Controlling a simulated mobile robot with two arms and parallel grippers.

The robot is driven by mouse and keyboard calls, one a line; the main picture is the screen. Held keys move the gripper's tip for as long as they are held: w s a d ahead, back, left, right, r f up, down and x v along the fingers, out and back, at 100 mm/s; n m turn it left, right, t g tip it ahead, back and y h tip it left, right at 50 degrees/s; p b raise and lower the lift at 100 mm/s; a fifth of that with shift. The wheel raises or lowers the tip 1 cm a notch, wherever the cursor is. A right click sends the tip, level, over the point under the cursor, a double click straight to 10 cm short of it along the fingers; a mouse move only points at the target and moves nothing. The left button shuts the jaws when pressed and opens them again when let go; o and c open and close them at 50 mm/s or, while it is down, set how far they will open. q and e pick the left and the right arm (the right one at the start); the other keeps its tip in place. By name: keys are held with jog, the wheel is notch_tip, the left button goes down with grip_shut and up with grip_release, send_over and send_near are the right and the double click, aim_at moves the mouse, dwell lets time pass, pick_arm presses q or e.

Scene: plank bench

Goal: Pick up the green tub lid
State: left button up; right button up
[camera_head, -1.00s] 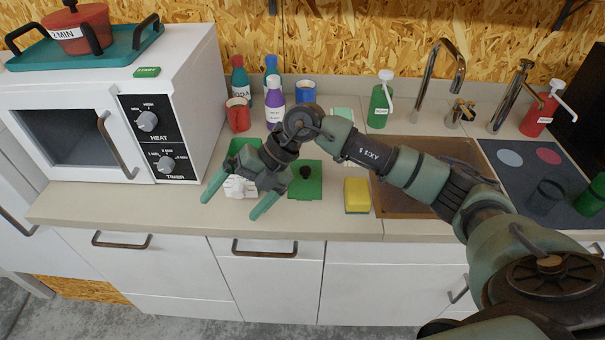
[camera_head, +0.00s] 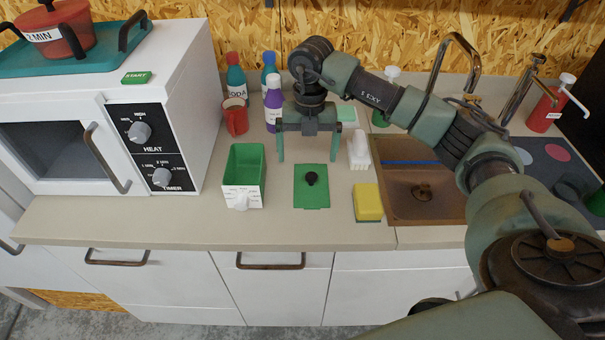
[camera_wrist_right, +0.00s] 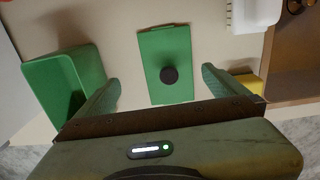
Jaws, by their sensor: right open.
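The green tub lid (camera_head: 311,190) lies flat on the counter, a flat green rectangle with a black round knob (camera_head: 311,178) at its middle. It also shows in the right wrist view (camera_wrist_right: 164,48), lying beyond and between my fingers. My right gripper (camera_head: 308,160) is open and empty, pointing down above the counter, its fingers spread wide to either side of the lid. It appears a little behind the lid in the head view and does not touch it. The open green tub (camera_head: 244,165) stands to the left of the lid. My left gripper is not in view.
A yellow sponge (camera_head: 367,202) lies right of the lid, near the sink (camera_head: 410,205). A white object (camera_head: 359,150) stands behind the sponge. A red mug (camera_head: 235,118) and several bottles stand at the back. The microwave (camera_head: 185,95) is at left. The front counter is clear.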

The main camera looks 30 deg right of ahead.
aim_at(311, 170)
jog(key=shift+w+d, duration=0.3)
jog(key=shift+d, duration=0.15)
jog(key=shift+f, duration=0.3)
jog(key=f+p, duration=0.1)
jog(key=f, duration=0.1)
jog(key=s+f+p, duration=0.1)
jog(key=shift+s+d+f+p, duration=0.1)
jog(key=shift+d+f+p, duration=0.05)
jog(key=shift+f+p, duration=0.2)
jog(key=shift+w+f, duration=0.2)
jog(key=shift+f, duration=1.25)
jog(key=shift+c, duration=1.2)
jog(key=c, duration=1.1)
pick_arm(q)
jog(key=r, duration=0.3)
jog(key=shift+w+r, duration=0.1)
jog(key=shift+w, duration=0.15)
